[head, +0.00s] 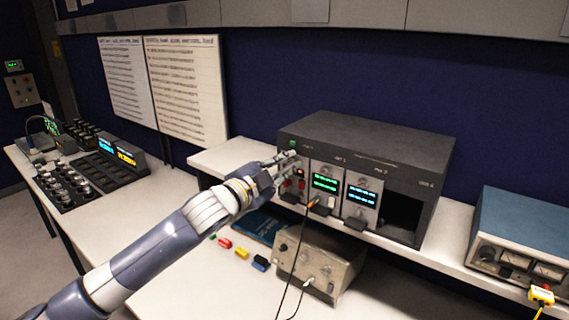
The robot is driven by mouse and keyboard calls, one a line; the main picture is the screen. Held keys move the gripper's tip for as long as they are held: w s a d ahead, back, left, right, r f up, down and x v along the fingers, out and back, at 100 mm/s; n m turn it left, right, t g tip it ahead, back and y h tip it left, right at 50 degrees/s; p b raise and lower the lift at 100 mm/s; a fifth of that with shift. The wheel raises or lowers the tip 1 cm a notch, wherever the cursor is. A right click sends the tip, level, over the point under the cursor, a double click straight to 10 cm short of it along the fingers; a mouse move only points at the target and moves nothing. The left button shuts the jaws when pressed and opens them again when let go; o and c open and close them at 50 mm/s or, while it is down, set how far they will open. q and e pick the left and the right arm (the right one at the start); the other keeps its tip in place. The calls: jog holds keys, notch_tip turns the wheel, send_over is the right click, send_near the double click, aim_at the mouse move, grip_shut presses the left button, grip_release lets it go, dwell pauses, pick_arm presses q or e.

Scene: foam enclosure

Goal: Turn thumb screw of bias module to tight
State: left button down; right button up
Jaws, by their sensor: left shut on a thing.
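A dark rack box (425,160) stands on the raised shelf and holds several modules side by side. The leftmost module (299,189) has red parts on its face; I cannot read a label that names the bias module. My left gripper (288,159) reaches in from the left and is shut at the top of this leftmost module, where a thumb screw seems to sit. The fingers hide the screw, so its turn cannot be seen. The middle module (327,183) and the right module (361,199) have lit displays. My right gripper is not in view.
The rack's right bay (404,215) is open and empty. A beige instrument (318,262) with cables stands below the rack. Small coloured blocks (242,253) lie beside it. A blue meter unit (520,240) is at the right, a control panel (95,175) at the left.

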pick_arm(q)
jog(key=shift+f, duration=0.15)
jog(key=c, duration=1.5)
grip_release()
jog(key=shift+c, duration=0.2)
jog(key=v, duration=1.2)
